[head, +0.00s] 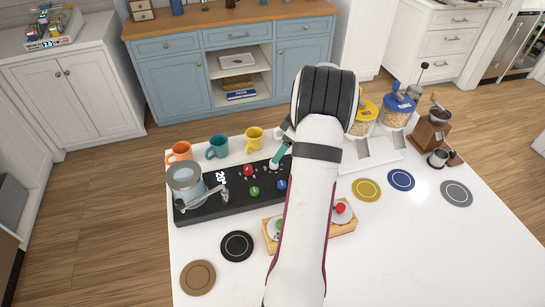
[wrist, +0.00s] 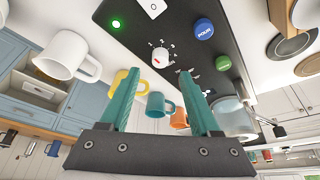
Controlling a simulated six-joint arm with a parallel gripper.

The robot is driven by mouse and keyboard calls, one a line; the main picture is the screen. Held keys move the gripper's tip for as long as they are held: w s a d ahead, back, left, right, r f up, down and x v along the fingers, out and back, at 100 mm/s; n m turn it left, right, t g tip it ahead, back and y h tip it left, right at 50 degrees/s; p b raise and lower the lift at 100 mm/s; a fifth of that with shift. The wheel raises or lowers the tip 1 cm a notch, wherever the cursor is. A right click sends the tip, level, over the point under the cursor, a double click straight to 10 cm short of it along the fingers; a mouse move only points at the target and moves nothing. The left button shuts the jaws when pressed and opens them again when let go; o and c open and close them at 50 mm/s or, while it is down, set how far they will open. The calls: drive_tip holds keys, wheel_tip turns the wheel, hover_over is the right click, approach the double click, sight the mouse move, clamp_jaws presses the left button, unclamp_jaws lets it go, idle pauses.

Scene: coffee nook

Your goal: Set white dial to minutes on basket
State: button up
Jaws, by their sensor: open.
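The white dial (wrist: 161,57) sits on the black panel (wrist: 185,15) in the wrist view. It has a small red mark, and numerals ring part of it. My gripper (wrist: 159,74) is open, its two teal fingers apart on either side of the dial's line, with the dial just past the tips and nothing between them. In the head view, my gripper (head: 278,160) is over the back right part of the black machine base (head: 225,208), and my arm hides part of that end. I cannot make out a basket or a minutes figure on one.
Blue (wrist: 204,29) and green (wrist: 223,62) buttons lie beside the dial. Orange (head: 180,151), teal (head: 217,146) and yellow (head: 254,139) mugs stand behind the base. A wooden stand (head: 270,243) is in front, partly behind my arm. Dispensers (head: 397,111) and a grinder (head: 432,130) are right.

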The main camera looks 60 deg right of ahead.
drive_tip(key=x, duration=0.6)
drive_tip(key=shift+r, duration=0.1)
drive_tip(key=shift+c, duration=0.2)
clamp_jaws()
